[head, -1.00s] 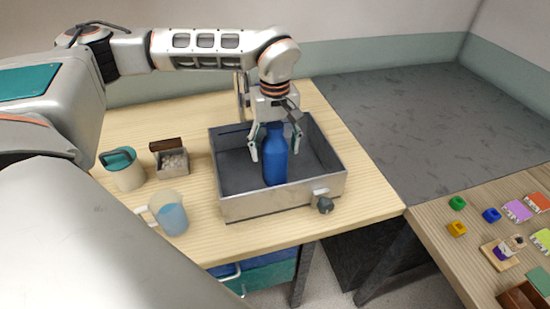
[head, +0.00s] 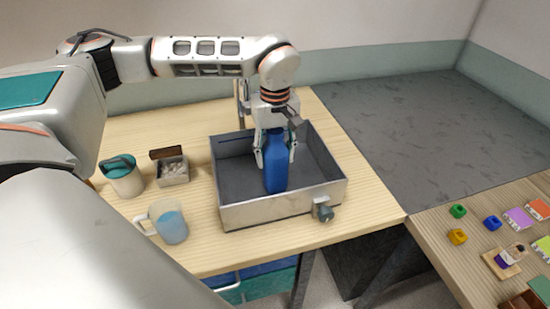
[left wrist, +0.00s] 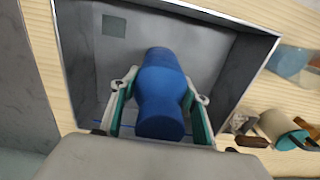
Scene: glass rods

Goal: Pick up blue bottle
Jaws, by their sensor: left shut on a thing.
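The blue bottle (head: 276,168) stands upright inside the grey metal basin (head: 235,208). My left gripper (head: 276,158) comes down from above and is shut on the bottle, one finger on each side of its upper part. In the left wrist view the bottle (left wrist: 161,90) lies between the two fingers of the gripper (left wrist: 160,98), with the basin floor behind it. Whether the bottle's base touches the basin floor is hard to tell. My right gripper is not in view.
Left of the basin are a teal-lidded jar (head: 123,177), a small open box (head: 172,168) and a pitcher with blue liquid (head: 168,222). A valve knob (head: 324,211) juts from the basin's front. Small coloured blocks (head: 457,211) lie on the right table.

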